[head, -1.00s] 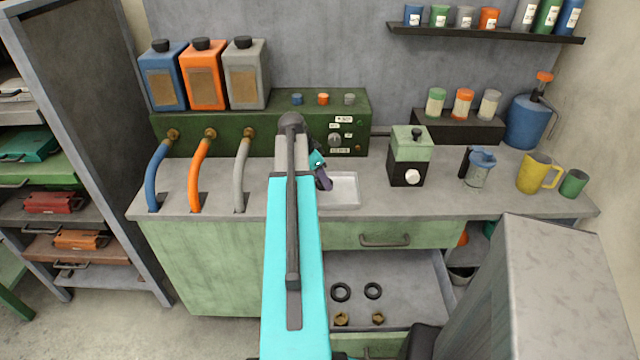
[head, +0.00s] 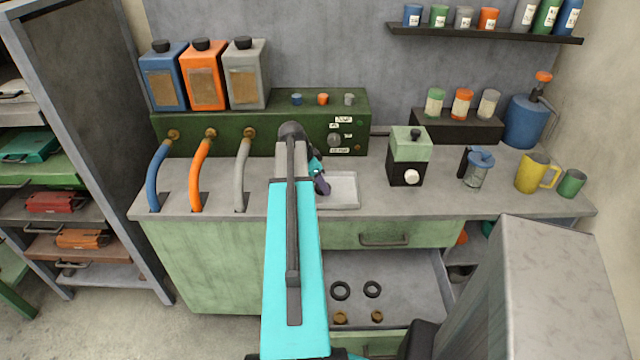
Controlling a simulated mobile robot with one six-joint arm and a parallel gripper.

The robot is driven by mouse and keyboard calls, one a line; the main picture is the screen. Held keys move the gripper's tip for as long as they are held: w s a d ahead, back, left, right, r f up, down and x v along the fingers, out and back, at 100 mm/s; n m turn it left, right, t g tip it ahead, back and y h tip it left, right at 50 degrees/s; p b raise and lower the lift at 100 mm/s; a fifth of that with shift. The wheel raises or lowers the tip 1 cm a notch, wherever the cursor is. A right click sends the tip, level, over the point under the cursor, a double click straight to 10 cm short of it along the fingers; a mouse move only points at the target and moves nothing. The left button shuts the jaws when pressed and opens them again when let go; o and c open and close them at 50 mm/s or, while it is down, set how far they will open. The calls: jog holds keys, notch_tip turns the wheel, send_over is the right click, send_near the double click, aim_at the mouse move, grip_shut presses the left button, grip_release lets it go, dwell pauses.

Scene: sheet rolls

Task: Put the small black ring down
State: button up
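My gripper (head: 321,185) is mostly hidden behind my cyan arm. Only a dark tip shows, over the left part of the shallow pale tray (head: 346,203) on the counter. I cannot tell whether its fingers are apart or together, or whether a ring is between them. Two black rings lie flat in the open drawer (head: 410,298) below the counter: a left one (head: 332,291) and a slightly smaller right one (head: 365,290). No ring shows in the visible part of the tray.
Two brass fittings (head: 340,317) lie in front of the rings. A green-and-black grinder-like box (head: 408,150) stands right of the tray, then a glass jar (head: 477,172) and a yellow mug (head: 532,173). A green control panel (head: 260,130) stands behind, with hoses at left.

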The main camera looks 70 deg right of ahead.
jog(key=shift+f, duration=0.3)
jog(key=shift+f, duration=0.1)
jog(key=o, duration=1)
jog(key=shift+o, duration=0.2)
jog(key=shift+r, duration=0.2)
jog(key=b+v, duration=0.2)
jog(key=v, duration=1)
jog(key=shift+f, duration=0.1)
